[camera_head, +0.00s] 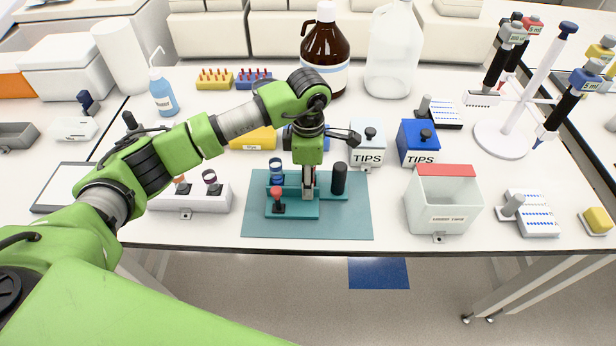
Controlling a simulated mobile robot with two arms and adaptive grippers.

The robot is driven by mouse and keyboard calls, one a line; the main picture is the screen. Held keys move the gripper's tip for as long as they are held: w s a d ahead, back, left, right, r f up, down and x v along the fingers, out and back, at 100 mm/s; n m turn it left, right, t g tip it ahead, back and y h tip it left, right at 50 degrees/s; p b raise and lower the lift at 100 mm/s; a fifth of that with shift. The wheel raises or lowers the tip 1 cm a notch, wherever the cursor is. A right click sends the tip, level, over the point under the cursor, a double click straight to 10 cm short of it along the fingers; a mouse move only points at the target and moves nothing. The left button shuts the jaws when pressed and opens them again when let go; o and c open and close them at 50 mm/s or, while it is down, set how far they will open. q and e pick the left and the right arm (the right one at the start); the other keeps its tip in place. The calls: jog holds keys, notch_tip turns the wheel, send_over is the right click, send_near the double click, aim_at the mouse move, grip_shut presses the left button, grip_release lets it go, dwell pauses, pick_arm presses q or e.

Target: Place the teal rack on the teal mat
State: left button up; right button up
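The teal rack (292,209) is over the middle of the teal mat (349,224), within its edges. It is level, and I cannot tell whether its base touches the mat. The rack carries a blue-capped item, a red-topped item and a dark upright cylinder. My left gripper (308,188) points straight down at the rack's middle. Its grey fingers are close together and look shut on the rack; the exact contact is partly hidden. My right gripper is not in view.
Blue (417,143) and white (367,145) TIPS boxes stand behind the mat. A white bin with a red rim (442,204) is to its right, a white holder (189,194) to its left. A pipette stand (506,138) is farther right. The mat's right side is bare.

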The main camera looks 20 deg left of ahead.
pick_arm(q)
jog(key=shift+f, duration=0.15)
jog(key=o, duration=1.2)
jog(key=shift+r, duration=0.6)
notch_tip(320, 180, up, 11)
jog(key=b, duration=0.3)
jog(key=shift+b, duration=0.3)
